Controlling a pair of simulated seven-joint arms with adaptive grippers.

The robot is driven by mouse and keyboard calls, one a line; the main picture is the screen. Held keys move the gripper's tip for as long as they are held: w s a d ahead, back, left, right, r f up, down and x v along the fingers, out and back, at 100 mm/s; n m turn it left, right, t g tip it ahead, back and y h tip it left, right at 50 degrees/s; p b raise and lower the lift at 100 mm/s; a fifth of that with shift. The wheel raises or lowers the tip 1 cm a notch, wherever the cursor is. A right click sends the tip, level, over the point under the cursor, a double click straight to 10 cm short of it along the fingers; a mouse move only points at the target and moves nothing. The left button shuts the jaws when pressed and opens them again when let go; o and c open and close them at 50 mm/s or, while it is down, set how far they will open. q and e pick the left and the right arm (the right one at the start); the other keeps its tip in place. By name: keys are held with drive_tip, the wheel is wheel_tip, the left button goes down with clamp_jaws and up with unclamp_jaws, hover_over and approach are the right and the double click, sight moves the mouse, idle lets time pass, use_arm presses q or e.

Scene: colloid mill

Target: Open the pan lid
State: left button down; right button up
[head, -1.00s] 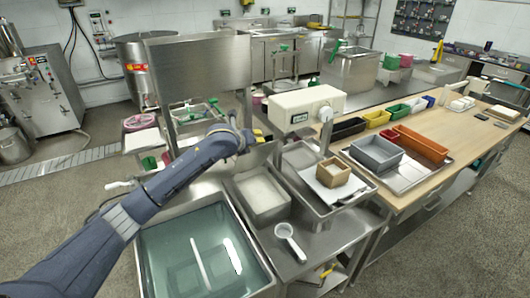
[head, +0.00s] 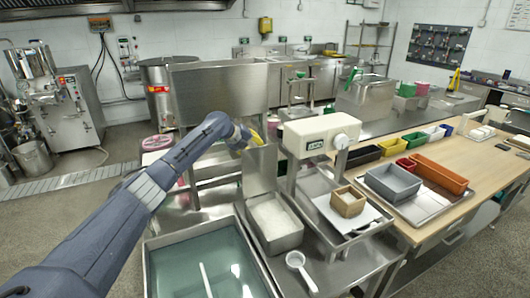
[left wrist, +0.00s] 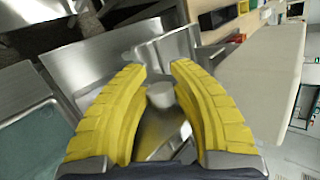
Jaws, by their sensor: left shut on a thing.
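The steel pan (head: 283,243) with pale contents stands on the steel bench in the head view, uncovered at the top. Its flat metal lid (head: 260,173) stands up steeply at the pan's far edge. My left gripper (head: 256,138) is at the top of the lid, behind its upper edge. In the left wrist view the two yellow fingers (left wrist: 159,80) are shut on a short grey knob (left wrist: 160,95) in front of a shiny metal surface. The fingers hide part of that surface. My right gripper is not in view.
A white-headed machine (head: 318,136) stands just right of the lid. A water-filled sink (head: 185,262) is in front left, and a white scoop (head: 301,270) lies on the bench. A tan box (head: 348,201) sits on a tray further right.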

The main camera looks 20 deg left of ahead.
use_arm(q)
drive_tip(key=shift+w+a+f, duration=0.1)
drive_tip(key=shift+a+f, duration=0.35)
drive_tip(key=shift+a, duration=0.1)
drive_tip(key=shift+f, duration=0.1)
drive_tip(key=c, duration=1.4)
unclamp_jaws()
drive_tip(key=shift+a, duration=0.1)
drive_tip(key=shift+c, duration=0.2)
drive_tip(key=o, duration=0.3)
drive_tip(key=shift+o, duration=0.2)
drive_tip(key=shift+r, duration=0.25)
drive_tip(key=shift+d, duration=0.2)
drive_tip(key=shift+r, duration=0.25)
drive_tip(key=v, duration=1.1)
drive_tip(key=shift+s+a, duration=0.2)
drive_tip(key=shift+a, duration=0.15)
drive_tip(key=shift+r, duration=0.1)
